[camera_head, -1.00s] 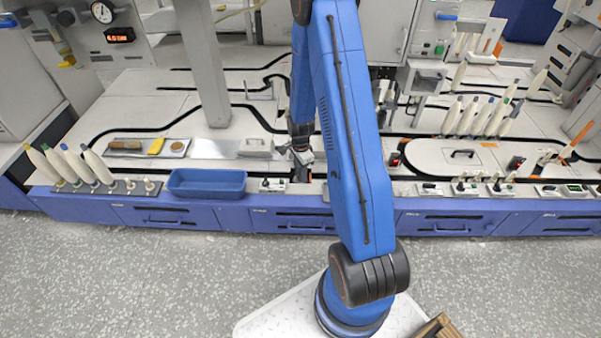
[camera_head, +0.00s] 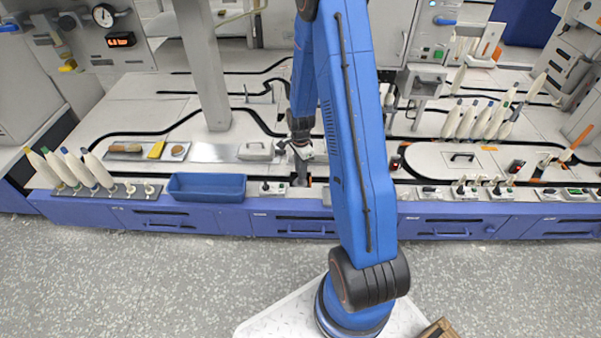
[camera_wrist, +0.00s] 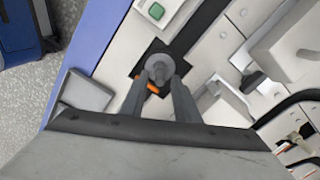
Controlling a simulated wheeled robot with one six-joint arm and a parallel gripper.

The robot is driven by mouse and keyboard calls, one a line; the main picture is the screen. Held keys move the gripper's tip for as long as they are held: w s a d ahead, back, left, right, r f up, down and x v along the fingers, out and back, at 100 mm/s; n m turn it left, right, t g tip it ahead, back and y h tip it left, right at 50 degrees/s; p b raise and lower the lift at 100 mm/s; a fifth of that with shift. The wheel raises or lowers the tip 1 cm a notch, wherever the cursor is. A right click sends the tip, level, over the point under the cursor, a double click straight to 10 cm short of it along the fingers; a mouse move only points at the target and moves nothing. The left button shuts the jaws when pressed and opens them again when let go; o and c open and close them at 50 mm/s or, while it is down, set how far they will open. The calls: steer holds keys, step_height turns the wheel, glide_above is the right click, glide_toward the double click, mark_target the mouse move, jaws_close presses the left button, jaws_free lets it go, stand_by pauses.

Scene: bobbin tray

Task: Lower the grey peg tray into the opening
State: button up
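The grey peg tray (camera_wrist: 158,64) is a small round piece with a short peg, seen from above between my fingertips in the wrist view. My gripper (camera_wrist: 161,78) appears closed on it, with one finger on each side. The opening (camera_wrist: 149,48) is a dark square-edged recess in the pale deck, under and around the tray. An orange piece (camera_wrist: 150,86) shows beside the left finger. The tray overlaps the opening in this view; its height above it cannot be told. In the head view my gripper (camera_head: 301,172) points down at the deck's front edge; the tray is too small to make out.
A blue bin (camera_head: 207,198) and a rack of bobbins on pegs (camera_head: 138,196) stand to the left. A switch box with a green button (camera_head: 273,187) is just left of my gripper; it shows in the wrist view (camera_wrist: 156,11). A grey-handled block (camera_head: 257,151) lies behind.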

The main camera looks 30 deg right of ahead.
steer(key=shift+r, duration=3.25)
steer(key=shift+a+r, duration=0.1)
steer(key=shift+r, duration=0.25)
steer(key=s+a+r+n+t, duration=0.1)
steer(key=s+a+r+n, duration=0.2)
steer(key=r, duration=0.4)
steer(key=s+a+r+n, duration=0.3)
steer(key=s+r, duration=0.1)
steer(key=r, duration=0.4)
steer(key=s+a+r+n+t, duration=0.1)
steer(key=s+a+r+n, duration=0.2)
steer(key=r, duration=0.4)
steer(key=s+a+r+n+t, duration=0.1)
steer(key=s+a+r+n, duration=0.1)
steer(key=s, duration=0.4)
steer(key=s+a+r+n+t, duration=0.1)
steer(key=s+a+r+n, duration=0.1)
steer(key=s+r+n, duration=0.2)
steer(key=s+a+r+n, duration=0.2)
steer(key=s+r+n, duration=0.2)
steer(key=s, duration=0.6)
steer(key=shift+s+a+r+t, duration=0.15)
steer(key=shift+a+r+t, duration=0.15)
steer(key=shift+t, duration=0.1)
